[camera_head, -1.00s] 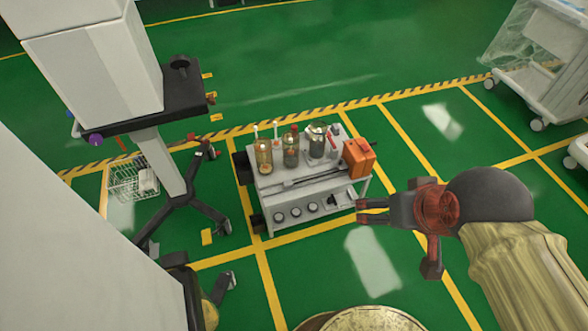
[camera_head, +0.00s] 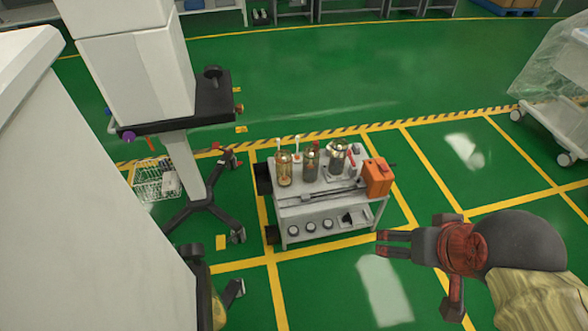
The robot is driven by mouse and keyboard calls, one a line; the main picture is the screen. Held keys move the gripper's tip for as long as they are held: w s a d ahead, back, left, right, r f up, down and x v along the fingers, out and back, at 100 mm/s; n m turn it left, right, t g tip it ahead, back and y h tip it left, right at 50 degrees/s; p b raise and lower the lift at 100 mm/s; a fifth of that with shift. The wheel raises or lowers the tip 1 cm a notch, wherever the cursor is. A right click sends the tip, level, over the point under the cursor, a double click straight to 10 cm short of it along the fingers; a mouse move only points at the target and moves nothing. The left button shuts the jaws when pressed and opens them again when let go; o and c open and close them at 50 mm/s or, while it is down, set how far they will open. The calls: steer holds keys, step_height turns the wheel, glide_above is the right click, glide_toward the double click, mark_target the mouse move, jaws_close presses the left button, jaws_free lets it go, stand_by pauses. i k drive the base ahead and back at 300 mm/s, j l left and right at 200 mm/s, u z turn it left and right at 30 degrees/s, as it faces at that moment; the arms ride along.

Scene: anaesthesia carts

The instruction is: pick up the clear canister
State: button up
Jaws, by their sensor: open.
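Three see-through canisters stand upright in a row on top of a small white cart. The left one (camera_head: 285,172) has an amber tint, the middle one (camera_head: 311,167) looks darker, and the right one (camera_head: 338,161) looks clear to greyish with a metallic sheen. I cannot tell for sure which is the clear canister. My gripper (camera_head: 379,243) is open and empty, to the right of and below the canisters in the picture, apart from them. Its fingers point left, near the cart's lower right side.
The white cart (camera_head: 310,207) also holds an orange box (camera_head: 378,177) at its right end and a long bar along its front. A wheeled stand (camera_head: 187,165) and a wire basket (camera_head: 157,180) are to the left. A covered trolley (camera_head: 560,90) stands far right. Green floor lies clear between.

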mark_target(284, 169)
steer(key=i+u, duration=0.15)
steer(key=u, duration=0.2)
steer(key=i+u, duration=0.15)
steer(key=u, duration=0.2)
steer(key=i+l+u, duration=0.15)
steer(key=u, duration=0.2)
steer(key=i+l+u, duration=0.15)
steer(key=i+l, duration=0.35)
steer(key=i+l+u, duration=0.15)
steer(key=i+l, duration=0.35)
steer(key=l, duration=0.25)
